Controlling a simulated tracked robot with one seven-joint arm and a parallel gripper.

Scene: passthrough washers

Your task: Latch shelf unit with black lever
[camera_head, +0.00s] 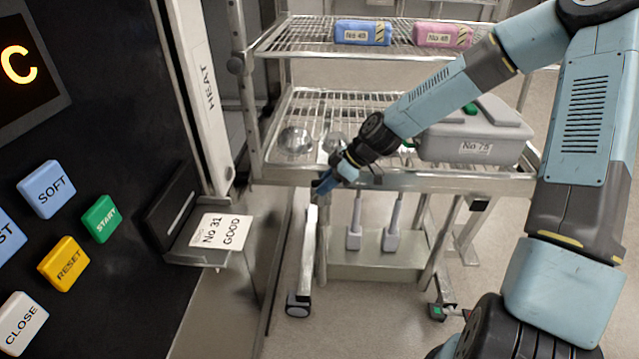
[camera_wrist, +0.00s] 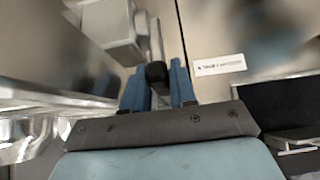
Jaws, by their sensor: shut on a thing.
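The shelf unit (camera_head: 450,182) is a metal wire rack on castors, right of the dark machine. My gripper (camera_head: 325,184) reaches down to the rack's left front corner. In the wrist view my gripper (camera_wrist: 158,88) has its two blue fingers on either side of the black lever (camera_wrist: 157,73), shut on its knob. The lever's metal rod runs on beyond the knob. In the head view the lever is hidden behind my fingers, and the latch itself cannot be made out.
The shelves carry a blue pack (camera_head: 362,33), a pink pack (camera_head: 442,35), a grey box (camera_head: 472,137) and a metal bowl (camera_head: 295,140). The machine's button panel (camera_head: 85,200) stands at the left. A small tray labelled No 31 (camera_head: 222,232) sticks out beside it.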

